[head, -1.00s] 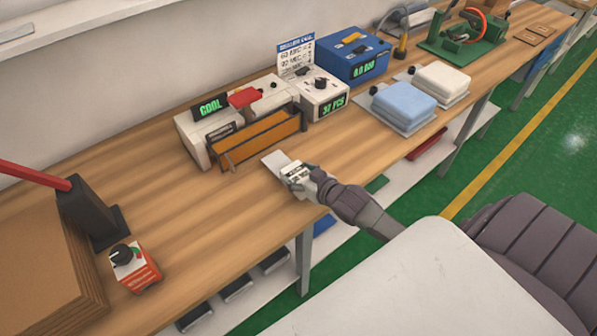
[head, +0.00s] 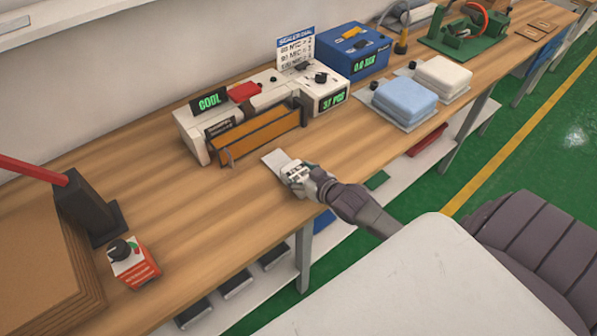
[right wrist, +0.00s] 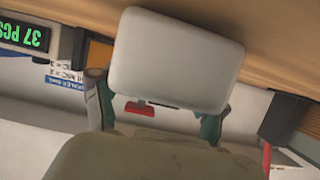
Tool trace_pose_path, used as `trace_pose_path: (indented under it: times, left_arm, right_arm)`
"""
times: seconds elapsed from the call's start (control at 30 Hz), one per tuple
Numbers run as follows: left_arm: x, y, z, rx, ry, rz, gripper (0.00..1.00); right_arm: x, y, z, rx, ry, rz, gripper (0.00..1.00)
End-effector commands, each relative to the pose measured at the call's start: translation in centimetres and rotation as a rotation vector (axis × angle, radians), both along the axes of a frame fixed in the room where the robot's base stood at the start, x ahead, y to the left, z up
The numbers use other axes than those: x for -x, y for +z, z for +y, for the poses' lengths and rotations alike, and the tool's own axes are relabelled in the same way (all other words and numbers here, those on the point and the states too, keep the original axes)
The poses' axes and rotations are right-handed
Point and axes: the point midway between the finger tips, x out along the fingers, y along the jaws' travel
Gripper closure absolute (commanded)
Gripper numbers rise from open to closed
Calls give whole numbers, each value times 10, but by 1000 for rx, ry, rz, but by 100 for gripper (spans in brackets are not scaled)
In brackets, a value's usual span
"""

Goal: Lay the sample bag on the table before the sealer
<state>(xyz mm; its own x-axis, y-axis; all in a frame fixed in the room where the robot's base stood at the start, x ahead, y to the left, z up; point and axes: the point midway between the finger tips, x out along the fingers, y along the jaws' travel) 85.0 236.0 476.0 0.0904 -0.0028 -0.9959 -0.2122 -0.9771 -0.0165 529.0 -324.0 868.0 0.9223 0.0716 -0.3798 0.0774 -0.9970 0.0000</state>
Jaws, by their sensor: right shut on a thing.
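The sample bag (head: 274,160) is a pale, flat piece near the table's front edge, in front of the sealer. In the right wrist view it seems to be the grey-white rounded panel (right wrist: 175,60) between the green fingertips. My right gripper (head: 293,173) is shut on its near end and hides part of it. I cannot tell whether the bag touches the table. The sealer (head: 190,139) is a white machine with an orange front bar, a red handle and a "COOL" display, just behind the bag. My left gripper is not in view.
The wooden table (head: 180,225) has clear room left of the bag. A red-and-white dial box (head: 135,265) and a dark post stand at the left. A "37 PCS" unit (head: 327,98), a blue box (head: 350,52) and folded blue and white stacks (head: 405,99) stand to the right.

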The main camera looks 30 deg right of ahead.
Motion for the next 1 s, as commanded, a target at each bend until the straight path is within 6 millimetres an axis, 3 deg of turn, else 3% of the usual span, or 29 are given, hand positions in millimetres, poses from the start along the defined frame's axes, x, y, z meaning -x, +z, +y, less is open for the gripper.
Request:
trace_pose_path:
  times: [0.27, 0.3, 0.47, 0.83, 1.0]
  left_arm:
    - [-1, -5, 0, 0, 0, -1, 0]
    - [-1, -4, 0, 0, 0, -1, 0]
    - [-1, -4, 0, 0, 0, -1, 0]
    - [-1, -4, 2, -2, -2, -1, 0]
    - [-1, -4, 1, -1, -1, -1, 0]
  right_arm:
    - [0, -7, 0, -1, 1, -2, 67]
    - [-1, -7, 0, -1, 1, -3, 24]
    - [0, -7, 0, 0, 0, -2, 0]
    - [2, -7, 0, 0, 0, 1, 0]
    - [23, 0, -1, 0, 1, 3, 0]
